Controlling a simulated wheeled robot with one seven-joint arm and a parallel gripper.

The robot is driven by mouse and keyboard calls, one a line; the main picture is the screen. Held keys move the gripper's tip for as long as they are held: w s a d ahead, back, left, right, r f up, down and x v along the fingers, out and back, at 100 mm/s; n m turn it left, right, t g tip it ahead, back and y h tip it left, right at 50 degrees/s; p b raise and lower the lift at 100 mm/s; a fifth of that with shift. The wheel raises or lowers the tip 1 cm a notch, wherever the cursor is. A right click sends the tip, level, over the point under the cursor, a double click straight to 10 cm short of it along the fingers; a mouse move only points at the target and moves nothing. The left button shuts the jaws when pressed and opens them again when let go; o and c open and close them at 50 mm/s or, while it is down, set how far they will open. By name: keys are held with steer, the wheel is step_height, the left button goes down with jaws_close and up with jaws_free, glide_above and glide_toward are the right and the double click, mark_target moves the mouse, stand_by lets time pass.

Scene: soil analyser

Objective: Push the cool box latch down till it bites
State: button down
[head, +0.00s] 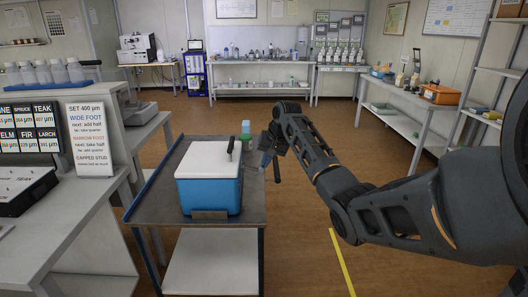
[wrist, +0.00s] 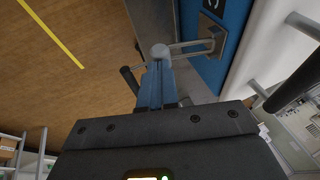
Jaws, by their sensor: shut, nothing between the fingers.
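The cool box (head: 208,190) has a blue body and a white lid (head: 207,157) that looks closed. It stands on a grey cart. My gripper (head: 266,157) is at its right side, with shut blue fingers. The head view does not show the latch.
The cart top (head: 155,205) has bare room left of the box. A dark handle (wrist: 129,79) is close beside my fingers. A bench with sign cards (head: 93,138) is at the left. Open floor lies to the right.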

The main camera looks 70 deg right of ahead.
steer(key=f+t+y+b, duration=0.1)
steer(key=f+t+b, duration=0.2)
steer(key=f+m+t+y+b, duration=0.1)
steer(key=f+t+b, duration=0.2)
steer(key=t+b, duration=0.1)
steer(key=w+f+m+t+y+b, duration=0.1)
steer(key=f+t+b, duration=0.2)
steer(key=b, duration=0.1)
steer(key=shift+a+t, duration=0.2)
steer(key=shift+t, duration=0.2)
steer(key=shift+s+r+p, duration=0.1)
steer(key=shift+r+p, duration=0.25)
steer(key=shift+r, duration=0.15)
